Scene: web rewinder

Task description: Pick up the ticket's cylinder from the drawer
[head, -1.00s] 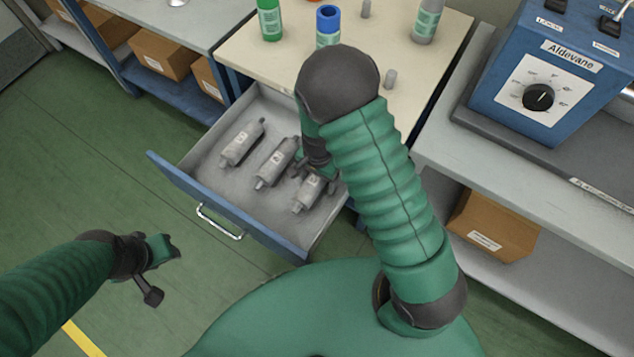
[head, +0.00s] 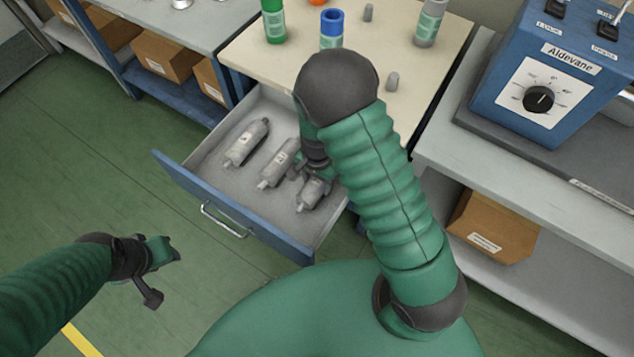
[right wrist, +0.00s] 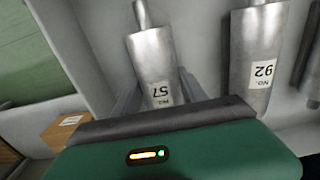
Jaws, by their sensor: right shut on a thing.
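The open drawer (head: 232,212) holds three grey metal cylinders with white labels. The left cylinder (head: 246,143) and the middle cylinder (head: 278,163) lie free. My right gripper (head: 314,178) is shut on the right cylinder (head: 312,194), low in the drawer; whether it is clear of the floor I cannot tell. In the right wrist view, this cylinder (right wrist: 155,65), labelled No. 57, sits between the fingers. The cylinder labelled No. 92 (right wrist: 258,50) lies beside it, and a third shows partly at the right edge. My left gripper (head: 160,274) is open and empty over the floor. No ticket is readable.
The beige worktop (head: 275,50) above the drawer carries a green bottle (head: 274,22), a blue-topped one (head: 332,30), a grey one (head: 430,24) and small grey pieces. A blue Aldevane unit (head: 545,75) stands at right. The floor left of the drawer is clear.

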